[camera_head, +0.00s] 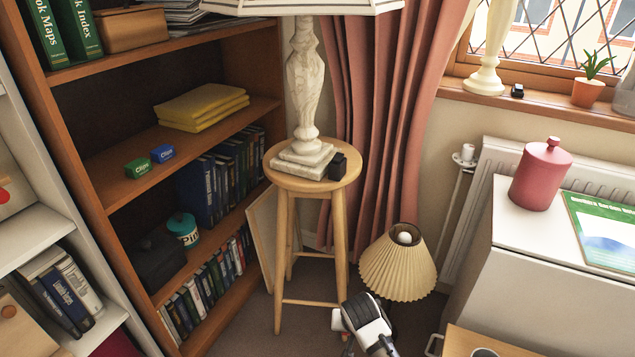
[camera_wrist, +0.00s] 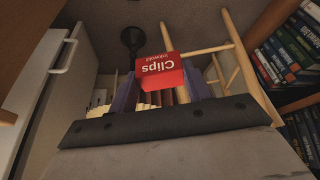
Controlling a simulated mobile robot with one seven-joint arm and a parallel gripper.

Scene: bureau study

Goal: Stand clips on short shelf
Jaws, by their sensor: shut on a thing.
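My gripper (camera_wrist: 163,78) is shut on a red clips box (camera_wrist: 160,64) in the wrist view. The box's white "Clips" lettering appears upside down, and a finger shows at each side of it. In the head view part of my arm (camera_head: 366,322) shows low in the middle, in front of the stool; the held box cannot be made out clearly there. A green clips box (camera_head: 137,168) and a blue clips box (camera_head: 162,153) stand side by side near the front edge of a brown bookcase shelf (camera_head: 196,138).
Yellow folders (camera_head: 202,105) lie farther right on that shelf. A wooden stool (camera_head: 316,178) carries a marble lamp (camera_head: 305,85). A pleated lamp (camera_head: 398,268) stands on the floor beside it. A white cabinet (camera_head: 540,245) stands at right. Bare shelf shows around the two boxes.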

